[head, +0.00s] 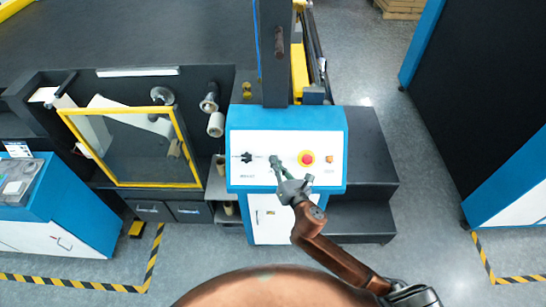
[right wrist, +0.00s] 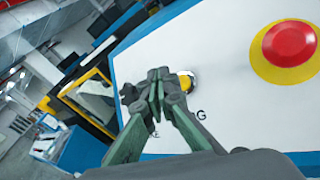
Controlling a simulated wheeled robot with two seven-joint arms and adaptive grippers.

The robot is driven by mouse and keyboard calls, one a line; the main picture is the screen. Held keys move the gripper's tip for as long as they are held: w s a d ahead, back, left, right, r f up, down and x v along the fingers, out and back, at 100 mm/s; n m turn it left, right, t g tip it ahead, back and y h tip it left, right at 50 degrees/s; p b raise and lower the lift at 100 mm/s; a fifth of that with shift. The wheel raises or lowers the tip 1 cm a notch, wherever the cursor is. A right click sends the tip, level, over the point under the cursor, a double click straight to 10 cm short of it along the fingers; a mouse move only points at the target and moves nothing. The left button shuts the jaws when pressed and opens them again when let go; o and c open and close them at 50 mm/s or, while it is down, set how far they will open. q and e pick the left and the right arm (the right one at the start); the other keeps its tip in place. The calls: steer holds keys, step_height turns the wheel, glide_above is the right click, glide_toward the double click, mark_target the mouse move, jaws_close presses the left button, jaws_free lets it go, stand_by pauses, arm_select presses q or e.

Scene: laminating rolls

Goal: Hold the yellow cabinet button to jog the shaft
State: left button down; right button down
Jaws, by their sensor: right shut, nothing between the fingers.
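The blue cabinet (head: 337,118) has a sloped white panel (head: 290,142). The yellow button (right wrist: 187,81) shows in the right wrist view just past my right fingertips, partly covered by them. In the head view it is hidden behind my gripper. My right gripper (head: 275,162) is over the panel, left of the red emergency stop (head: 307,158). In the right wrist view its green-grey fingers (right wrist: 158,88) are closed together and empty, pointing at the panel beside the button. I cannot tell whether the tips touch the button. My left gripper is not in view.
The red stop on its yellow disc also shows in the right wrist view (right wrist: 289,43). A black knob (head: 247,157) sits left on the panel and a small orange control (head: 330,159) right. A yellow-framed guard (head: 185,150) stands to the left. Dark steps (head: 367,160) adjoin the cabinet's right.

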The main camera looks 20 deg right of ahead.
steer(key=shift+s+a+r+p, duration=0.15)
steer(key=shift+s+r+p, duration=0.45)
steer(key=shift+s+a+r+p, duration=0.15)
steer(key=shift+s+r+p, duration=0.4)
steer(key=shift+s+r, duration=0.05)
